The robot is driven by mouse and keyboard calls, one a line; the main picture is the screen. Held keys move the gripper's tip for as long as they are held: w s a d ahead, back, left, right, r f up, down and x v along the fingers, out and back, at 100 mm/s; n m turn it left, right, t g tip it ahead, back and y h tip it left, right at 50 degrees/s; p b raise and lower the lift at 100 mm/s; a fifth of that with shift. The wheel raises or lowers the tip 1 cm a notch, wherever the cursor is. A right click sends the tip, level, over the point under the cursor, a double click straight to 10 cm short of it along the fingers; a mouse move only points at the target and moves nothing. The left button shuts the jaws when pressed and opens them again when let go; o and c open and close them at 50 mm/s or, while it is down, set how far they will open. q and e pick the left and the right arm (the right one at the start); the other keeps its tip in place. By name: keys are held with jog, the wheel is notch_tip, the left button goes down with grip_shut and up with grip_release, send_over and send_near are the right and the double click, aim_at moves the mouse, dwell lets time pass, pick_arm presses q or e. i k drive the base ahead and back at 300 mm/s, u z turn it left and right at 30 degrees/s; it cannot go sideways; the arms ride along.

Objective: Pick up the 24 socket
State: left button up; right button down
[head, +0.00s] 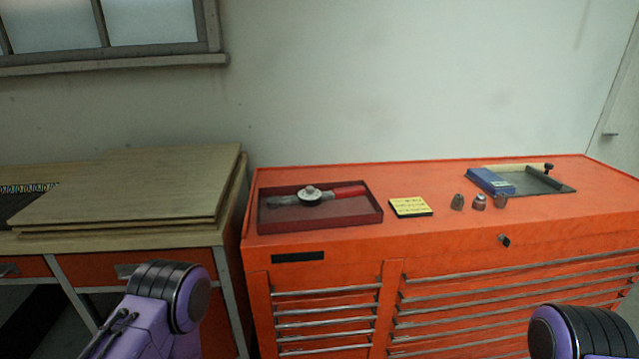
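Three small metal sockets stand in a row on top of the orange tool cabinet: a left socket (457,202), a middle socket (479,202) with a lighter top, and a right socket (501,200). Their size markings are too small to read, so I cannot tell which is the 24. Purple and black parts of my two arms show at the bottom left and bottom right, well short of the sockets. Neither gripper is visible.
The orange cabinet (400,240) carries a dark red tray (318,221) with a red-handled tool (335,194), a yellow note (410,207), and a blue box (490,181) on a dark board (545,182). Wooden boards (130,190) lie on the left bench. The cabinet's front right top is clear.

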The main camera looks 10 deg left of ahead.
aim_at(501, 201)
jog(key=k, duration=0.45)
jog(key=z, duration=1)
jog(key=i, duration=1.15)
jog(key=u, duration=0.55)
